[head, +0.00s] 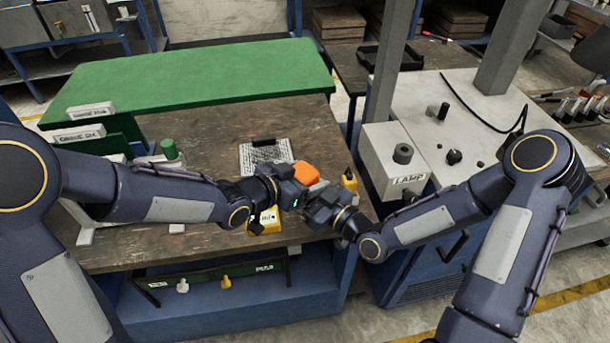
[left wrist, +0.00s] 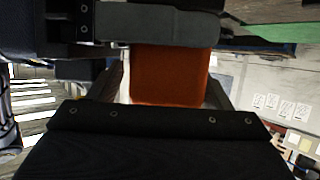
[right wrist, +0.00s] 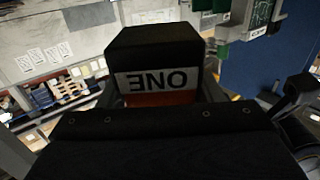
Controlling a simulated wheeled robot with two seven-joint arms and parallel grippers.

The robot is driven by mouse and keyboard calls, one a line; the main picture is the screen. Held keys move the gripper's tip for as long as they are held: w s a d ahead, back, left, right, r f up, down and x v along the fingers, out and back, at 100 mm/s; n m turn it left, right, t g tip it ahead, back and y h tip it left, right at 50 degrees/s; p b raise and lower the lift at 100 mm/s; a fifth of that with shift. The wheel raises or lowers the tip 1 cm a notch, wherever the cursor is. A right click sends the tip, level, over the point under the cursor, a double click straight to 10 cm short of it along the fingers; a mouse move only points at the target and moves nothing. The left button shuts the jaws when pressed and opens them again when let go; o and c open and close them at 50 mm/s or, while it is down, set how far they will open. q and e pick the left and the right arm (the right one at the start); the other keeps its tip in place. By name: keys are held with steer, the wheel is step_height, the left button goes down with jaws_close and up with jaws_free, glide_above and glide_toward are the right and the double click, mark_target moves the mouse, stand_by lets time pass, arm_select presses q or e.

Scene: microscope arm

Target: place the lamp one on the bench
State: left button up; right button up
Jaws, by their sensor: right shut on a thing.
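Lamp one shows as an orange block (head: 305,172) between my two grippers, above the brown wooden bench (head: 215,125). The right wrist view shows its black end (right wrist: 155,55) with a white label reading ONE, and a strip of orange below. My right gripper (head: 322,200) is shut on it. My left gripper (head: 290,190) is at the lamp from the left. In the left wrist view the orange body (left wrist: 168,75) lies between its fingers with thin light gaps on both sides, so it looks open around the lamp. The fingertips are partly hidden in the head view.
A white box labelled LAMP (head: 395,160) with a knob stands right of the bench. A printed sheet (head: 265,155) lies behind my grippers. Yellow pieces (head: 349,181) stand close by. The bench's middle is mostly clear.

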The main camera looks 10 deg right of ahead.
arm_select(q)
steer(key=shift+d, duration=0.1)
steer(key=shift+s+d, duration=0.1)
steer(key=shift+s, duration=0.05)
steer(key=c, duration=0.9)
arm_select(e)
steer(key=o, duration=1.2)
